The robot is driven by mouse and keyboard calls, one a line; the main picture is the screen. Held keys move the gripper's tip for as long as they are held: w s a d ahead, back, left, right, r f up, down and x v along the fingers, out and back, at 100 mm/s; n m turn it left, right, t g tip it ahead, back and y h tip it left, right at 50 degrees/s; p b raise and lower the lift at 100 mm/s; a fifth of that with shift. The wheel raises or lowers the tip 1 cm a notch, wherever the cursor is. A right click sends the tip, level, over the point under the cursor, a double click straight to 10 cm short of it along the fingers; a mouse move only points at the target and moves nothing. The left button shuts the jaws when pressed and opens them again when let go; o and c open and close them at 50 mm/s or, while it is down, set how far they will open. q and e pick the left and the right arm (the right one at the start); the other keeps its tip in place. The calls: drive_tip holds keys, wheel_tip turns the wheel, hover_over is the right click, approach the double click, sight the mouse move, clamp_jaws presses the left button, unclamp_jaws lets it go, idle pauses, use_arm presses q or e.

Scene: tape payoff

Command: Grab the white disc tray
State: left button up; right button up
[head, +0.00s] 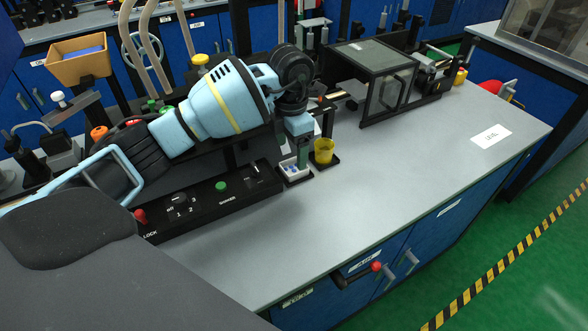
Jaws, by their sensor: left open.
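The white disc tray (289,174) is a small white open box with blue pieces in it, seen in the head view near the middle of the bench. It sits in a low black holder. My left gripper (303,160) points down over the back right part of the tray, with its fingers open. The fingers hide part of the tray, and I cannot tell whether they touch it. My right gripper is not in view.
A yellow cup (323,152) stands on a black base just right of the tray. A black control panel (215,197) with knobs lies to the left. A dark-framed clear box (385,90) stands behind right.

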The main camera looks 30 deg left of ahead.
sight(291, 172)
use_arm(q)
wheel_tip(291, 172, down, 5)
drive_tip(key=shift+f, duration=0.1)
drive_tip(key=c, duration=1.1)
drive_tip(key=shift+o, duration=0.2)
drive_tip(key=shift+r, duration=0.7)
wheel_tip(291, 172, up, 2)
drive_tip(key=shift+r, duration=0.15)
drive_tip(key=s+d, duration=0.3)
drive_tip(key=d, duration=0.1)
drive_tip(key=s+d+r, duration=0.1)
drive_tip(key=s+d, duration=0.6)
drive_tip(key=d, duration=0.1)
drive_tip(key=shift+s+d+r, duration=0.1)
drive_tip(key=shift+s+r, duration=0.1)
